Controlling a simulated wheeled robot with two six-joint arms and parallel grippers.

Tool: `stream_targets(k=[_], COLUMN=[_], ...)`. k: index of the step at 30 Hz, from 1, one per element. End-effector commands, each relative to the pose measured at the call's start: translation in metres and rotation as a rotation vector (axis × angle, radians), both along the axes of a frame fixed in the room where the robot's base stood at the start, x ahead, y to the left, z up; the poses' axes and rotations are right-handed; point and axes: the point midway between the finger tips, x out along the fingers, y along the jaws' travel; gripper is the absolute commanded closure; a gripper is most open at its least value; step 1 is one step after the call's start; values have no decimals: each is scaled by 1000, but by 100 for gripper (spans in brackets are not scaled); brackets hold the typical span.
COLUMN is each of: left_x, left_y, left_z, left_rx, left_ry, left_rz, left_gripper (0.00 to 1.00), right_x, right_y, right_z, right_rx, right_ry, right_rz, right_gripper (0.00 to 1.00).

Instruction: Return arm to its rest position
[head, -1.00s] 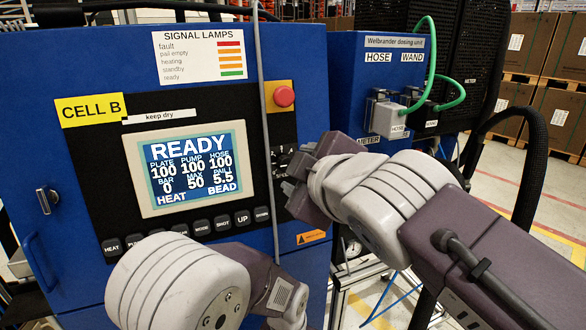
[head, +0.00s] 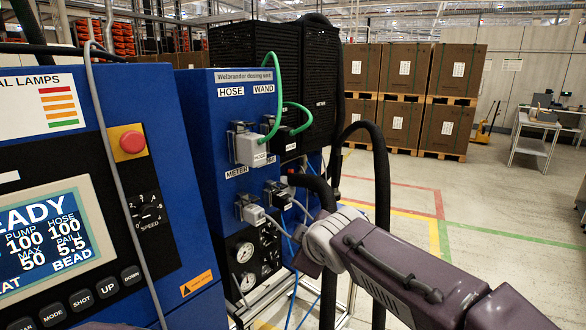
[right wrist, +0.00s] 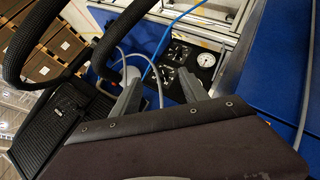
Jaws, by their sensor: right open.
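My right arm (head: 420,285) comes in from the lower right of the head view, reaching toward the blue dosing unit (head: 205,140). Its fingers are hidden behind the wrist there. In the right wrist view my right gripper (right wrist: 162,92) is open, with two grey fingers apart and nothing held between them. Beyond them are round gauges and hoses. I cannot tell whether the gripper touches anything. My left gripper is not in view.
The blue control cabinet (head: 60,170) with its screen (head: 45,240) and red button (head: 132,142) stands close at left. A thick black hose (head: 381,190) loops beside my right arm. Stacked brown boxes (head: 402,75) stand far back. Open floor (head: 500,220) lies at right.

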Motion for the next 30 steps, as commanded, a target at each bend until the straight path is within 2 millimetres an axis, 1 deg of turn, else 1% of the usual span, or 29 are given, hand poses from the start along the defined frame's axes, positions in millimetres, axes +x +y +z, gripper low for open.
stream_targets(k=[1,2,3,5,6,7,8,9,11,12,14,15,17,18,19,20,21,24,27,30], left_x=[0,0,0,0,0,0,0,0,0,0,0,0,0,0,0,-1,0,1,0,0], left_y=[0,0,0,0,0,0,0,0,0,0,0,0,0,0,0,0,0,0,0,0], left_z=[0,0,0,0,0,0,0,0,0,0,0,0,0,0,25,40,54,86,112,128], left_rx=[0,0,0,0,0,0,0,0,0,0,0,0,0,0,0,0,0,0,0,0], left_ry=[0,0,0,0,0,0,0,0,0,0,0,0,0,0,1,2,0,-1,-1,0], left_rz=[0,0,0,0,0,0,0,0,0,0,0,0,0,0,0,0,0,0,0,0], left_gripper=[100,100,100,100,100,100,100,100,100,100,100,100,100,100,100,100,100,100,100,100], right_x=[-1,-4,-13,-31,-46,-58,-70,-88,-115,-133,-162,-180,-209,-212,-209,-208,-208,-208,-208,-208], right_y=[-36,-55,-79,-110,-127,-138,-147,-156,-166,-169,-170,-167,-161,-157,-157,-157,-157,-157,-157,-157], right_z=[-36,-56,-84,-123,-147,-163,-178,-197,-221,-235,-255,-266,-280,-283,-257,-242,-228,-196,-170,-154], right_rx=[5,17,37,72,100,121,143,172,215,243,282,306,350,430,433,428,426,425,424,423], right_ry=[82,132,201,300,362,406,448,502,575,623,690,732,792,790,783,782,783,783,783,783], right_rz=[-93,-149,-223,-336,-411,-464,-515,-582,-676,-736,-821,-870,-963,-1068,-1070,-1064,-1062,-1059,-1058,-1057], right_gripper=[48,48,48,48,48,48,48,48,48,48,48,48,48,48,48,48,48,48,48,48])
